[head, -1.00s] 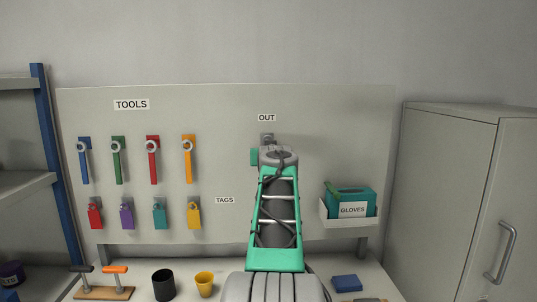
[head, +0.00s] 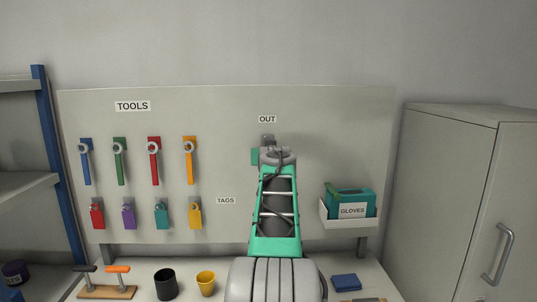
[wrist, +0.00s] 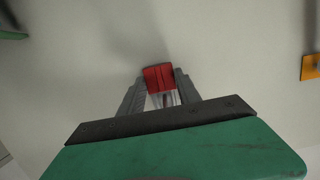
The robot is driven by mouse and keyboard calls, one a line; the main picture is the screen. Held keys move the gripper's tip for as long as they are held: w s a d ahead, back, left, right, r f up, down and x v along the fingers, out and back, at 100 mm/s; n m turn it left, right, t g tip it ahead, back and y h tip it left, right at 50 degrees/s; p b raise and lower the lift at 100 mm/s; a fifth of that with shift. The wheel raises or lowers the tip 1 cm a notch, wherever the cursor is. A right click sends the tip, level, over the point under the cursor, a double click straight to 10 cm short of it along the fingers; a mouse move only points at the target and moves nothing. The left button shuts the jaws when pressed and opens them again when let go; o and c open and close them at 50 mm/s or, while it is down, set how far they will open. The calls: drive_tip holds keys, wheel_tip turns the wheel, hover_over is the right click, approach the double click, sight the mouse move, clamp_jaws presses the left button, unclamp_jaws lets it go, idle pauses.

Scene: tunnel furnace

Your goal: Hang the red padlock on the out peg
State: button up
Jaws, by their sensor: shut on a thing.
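The red padlock (wrist: 158,77) shows in the wrist view between the two grey fingertips of my gripper (wrist: 159,92), which is shut on it. A pale shackle part seems to show between the fingers. In the head view the padlock and fingertips are hidden behind my arm. The out peg's grey mount (head: 267,139) shows under the OUT label (head: 267,119), just above the end of my arm. The peg itself is mostly hidden, and I cannot tell whether the padlock touches it.
Several coloured tools (head: 154,160) hang at the left of the board (head: 330,130), with coloured tags (head: 161,214) below. A glove box (head: 350,202) sits at the lower right. A black cup (head: 165,285) and a yellow cup (head: 205,283) stand on the bench. The board right of the peg is clear.

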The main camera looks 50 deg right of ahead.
drive_tip(key=shift+f+b, duration=0.3)
drive_tip(key=shift+b, duration=0.1)
idle(0.6)
drive_tip(key=o, duration=1.9)
drive_tip(key=shift+f, duration=0.1)
drive_tip(key=b+v, duration=0.3)
drive_tip(key=f+b+v, duration=0.1)
drive_tip(key=b+v, duration=0.1)
drive_tip(key=v, duration=0.1)
drive_tip(key=b+v, duration=0.3)
drive_tip(key=shift+s+a+f+b, duration=0.3)
drive_tip(key=shift+s+a, duration=0.1)
